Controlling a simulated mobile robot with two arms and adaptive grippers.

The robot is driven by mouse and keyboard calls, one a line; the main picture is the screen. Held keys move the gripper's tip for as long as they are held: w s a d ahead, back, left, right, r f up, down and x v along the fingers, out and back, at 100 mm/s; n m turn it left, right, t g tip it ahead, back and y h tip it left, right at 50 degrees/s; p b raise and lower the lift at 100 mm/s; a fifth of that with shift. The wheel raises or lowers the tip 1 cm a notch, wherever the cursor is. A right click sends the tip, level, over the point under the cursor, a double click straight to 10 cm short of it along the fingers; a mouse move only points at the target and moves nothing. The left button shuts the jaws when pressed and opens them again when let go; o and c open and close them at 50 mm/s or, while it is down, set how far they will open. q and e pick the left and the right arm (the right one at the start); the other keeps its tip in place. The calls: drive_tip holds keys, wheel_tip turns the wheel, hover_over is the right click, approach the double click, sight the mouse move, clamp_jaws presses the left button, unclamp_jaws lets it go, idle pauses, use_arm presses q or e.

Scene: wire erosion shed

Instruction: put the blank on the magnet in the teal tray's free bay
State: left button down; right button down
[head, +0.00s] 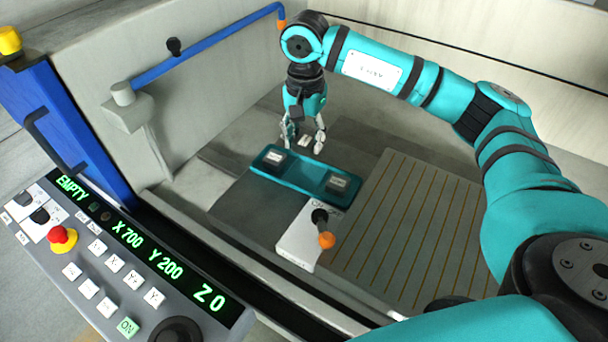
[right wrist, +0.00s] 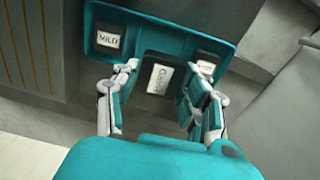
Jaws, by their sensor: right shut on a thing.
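My right gripper (head: 305,143) is shut on a dark blank, which shows in the right wrist view (right wrist: 160,79) with a white label on top, its text too small to read surely. In the head view gripper and blank are at the tray's far side, over its middle; I cannot tell whether the blank touches the tray. The teal tray (head: 303,184) holds one dark block (head: 274,159) in its left bay and another (head: 338,183) in its right bay. One reads "MILD" in the right wrist view (right wrist: 108,39). My left gripper is out of view.
A slatted plate (head: 405,230) lies to the right. A control panel (head: 130,270) reading "EMPTY" fills the lower left. Pale walls enclose the tank behind.

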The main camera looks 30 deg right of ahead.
hover_over(305, 175)
wheel_tip(305, 175, down, 4)
drive_tip(key=shift+w+f+p, duration=0.1)
drive_tip(key=shift+p, duration=0.25)
wheel_tip(305, 175, down, 4)
drive_tip(key=shift+r+p, duration=0.2)
drive_tip(key=shift+p, duration=0.1)
drive_tip(key=shift+f, duration=0.25)
drive_tip(key=shift+f, duration=0.1)
drive_tip(key=shift+f+b, duration=0.15)
drive_tip(key=shift+b, duration=0.15)
drive_tip(key=c, duration=0.7)
unclamp_jaws()
